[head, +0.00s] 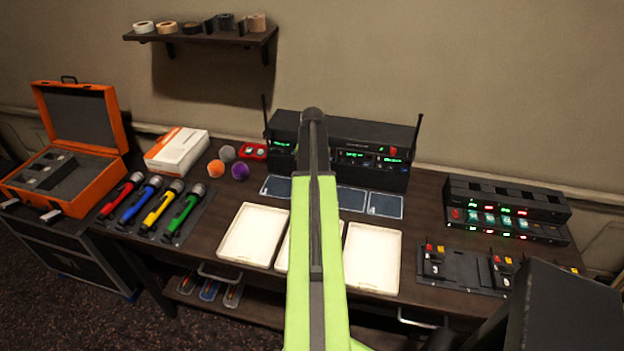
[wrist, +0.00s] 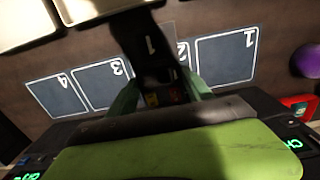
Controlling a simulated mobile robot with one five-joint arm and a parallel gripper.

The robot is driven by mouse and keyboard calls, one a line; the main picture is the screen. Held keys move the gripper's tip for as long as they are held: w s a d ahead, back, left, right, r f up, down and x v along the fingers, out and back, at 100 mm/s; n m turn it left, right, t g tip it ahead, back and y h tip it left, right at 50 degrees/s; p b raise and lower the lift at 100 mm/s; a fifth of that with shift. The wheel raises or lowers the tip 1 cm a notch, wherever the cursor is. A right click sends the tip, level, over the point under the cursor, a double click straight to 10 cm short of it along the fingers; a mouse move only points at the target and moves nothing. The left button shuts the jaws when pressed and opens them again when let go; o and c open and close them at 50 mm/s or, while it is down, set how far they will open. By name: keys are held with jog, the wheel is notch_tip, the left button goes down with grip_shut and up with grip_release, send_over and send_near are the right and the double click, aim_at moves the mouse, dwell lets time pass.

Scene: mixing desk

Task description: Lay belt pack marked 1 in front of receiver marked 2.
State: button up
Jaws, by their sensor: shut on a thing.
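My gripper (wrist: 158,92) has green fingers on both sides of a black belt pack (wrist: 145,38) with a pale 1 on its face and red and yellow bits. The pack is over the desk and overlaps the mat marked 2 (wrist: 183,50); I cannot tell whether it touches it. The black receivers with green displays (head: 390,160) stand behind the mats. They are partly hidden by my arm in the head view, and the mark 2 on a receiver is not readable. My gripper and the pack are hidden behind my arm in the head view.
Mats marked 1 (wrist: 226,58), 3 (wrist: 101,84) and 4 (wrist: 58,97) lie beside mat 2. White trays (head: 372,258) lie nearer the front. Antennas (head: 415,138) rise from the receivers. Foam balls (head: 240,171) lie left; a lit charger (head: 505,210) stands right.

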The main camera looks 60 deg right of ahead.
jog(key=shift+f+b, duration=1.8)
jog(key=shift+f, duration=0.45)
jog(key=shift+w+f, duration=0.1)
jog(key=shift+f, duration=0.05)
jog(key=shift+f+b, duration=0.3)
jog(key=shift+b, duration=0.15)
jog(key=shift+f, duration=0.15)
jog(key=o, duration=1.7)
jog(key=shift+o, duration=0.3)
jog(key=shift+o, duration=1.4)
